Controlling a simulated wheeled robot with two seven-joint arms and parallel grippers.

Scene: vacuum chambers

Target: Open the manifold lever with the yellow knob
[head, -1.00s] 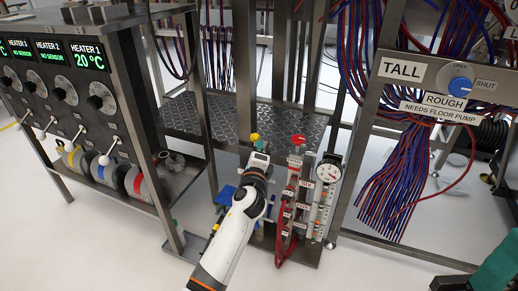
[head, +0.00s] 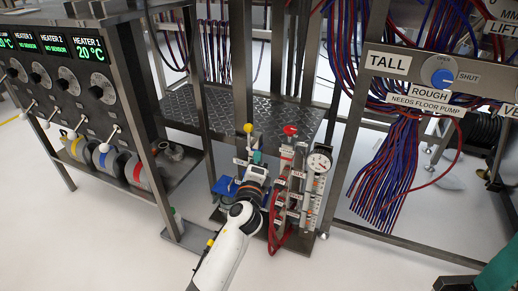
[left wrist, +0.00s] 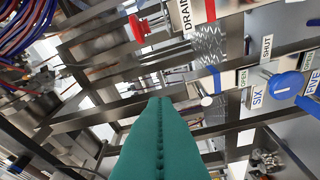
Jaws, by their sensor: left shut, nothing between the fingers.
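The yellow knob (head: 248,128) sits upright on top of a thin stem in the head view, at the left end of the manifold (head: 285,190). My left gripper (head: 257,157) is shut and empty, its teal fingers just below and right of the knob, apart from it in the picture. The closed teal fingers (left wrist: 155,110) fill the lower middle of the left wrist view, where I cannot make out the yellow knob. A teal piece (head: 498,273) at the lower right corner looks like part of my right gripper; its jaws are cut off.
A red knob (head: 290,130) and a round gauge (head: 319,162) stand close right of my left gripper. A blue item (head: 225,187) lies to its left. The heater rack (head: 115,110) is further left. The wrist view shows a blue knob (left wrist: 286,86) and a white-tipped lever (left wrist: 207,100).

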